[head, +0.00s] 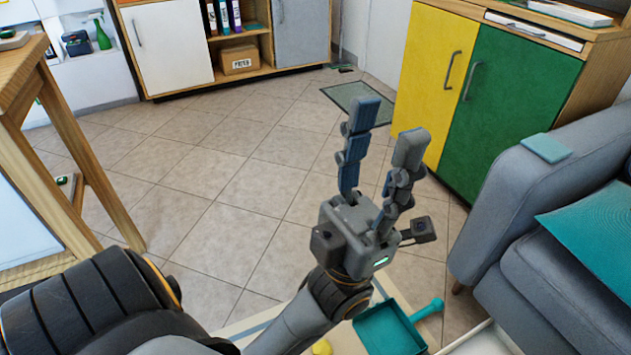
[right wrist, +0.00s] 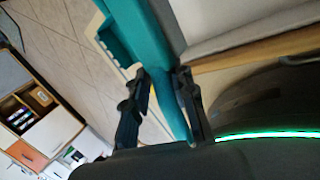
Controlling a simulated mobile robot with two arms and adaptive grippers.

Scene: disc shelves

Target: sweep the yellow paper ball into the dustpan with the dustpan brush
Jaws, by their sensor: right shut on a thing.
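The yellow paper ball (head: 322,347) is at the bottom edge of the head view, partly cut off, to the left of the teal dustpan (head: 388,331). The dustpan lies on a pale, light-edged surface, and its handle points up and right with no gripper on it. My left gripper (head: 389,124) is raised above the floor, fingers apart and empty. In the right wrist view, my right gripper (right wrist: 161,78) is shut on a long teal thing, which I take as the dustpan brush (right wrist: 150,42). My right gripper and the held brush are not seen in the head view.
A wooden table (head: 95,190) stands at the left. A grey sofa (head: 490,230) with a teal cushion is close at the right. A yellow and green cabinet (head: 505,120) is behind it. The tiled floor (head: 240,200) in the middle is clear.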

